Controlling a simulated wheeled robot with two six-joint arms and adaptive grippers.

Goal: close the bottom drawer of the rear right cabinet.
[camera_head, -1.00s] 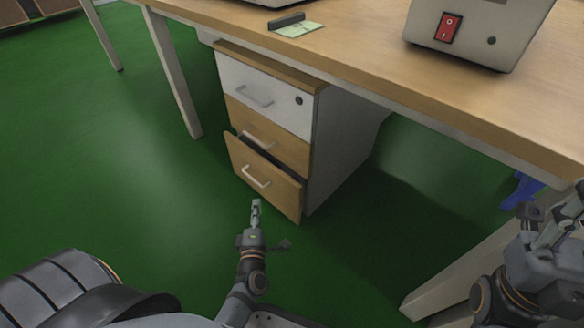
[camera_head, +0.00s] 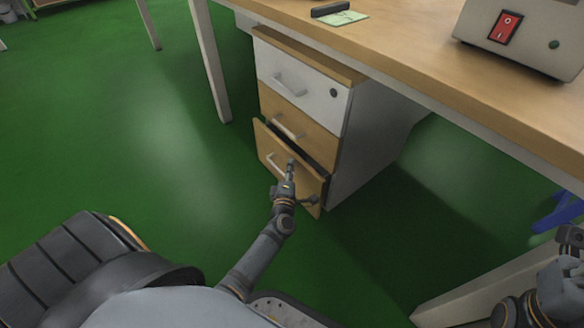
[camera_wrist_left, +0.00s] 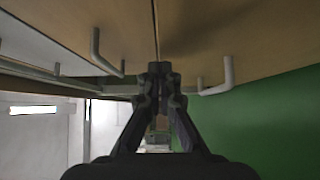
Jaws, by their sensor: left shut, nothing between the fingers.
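The cabinet (camera_head: 368,128) under the desk has a white top drawer and two wooden drawers below. Its bottom drawer (camera_head: 307,177) stands partly out, with a dark gap above its front; the upper drawers look closed. My left gripper (camera_head: 290,163) is shut and empty, its tip in front of the bottom drawer face, right of the handle (camera_head: 275,161). I cannot tell whether it touches. In the left wrist view, the shut fingers (camera_wrist_left: 159,70) are near wooden fronts with two pale handles. My right gripper (camera_head: 570,240) is partly cut off at the right edge; its jaws are unclear.
The wooden desk (camera_head: 420,70) overhangs the cabinet, with a pale leg (camera_head: 209,65) to the left. A device with a red switch (camera_head: 505,27) stands on it. A blue object (camera_head: 563,213) is at the far right. The green floor (camera_head: 150,150) left of the cabinet is clear.

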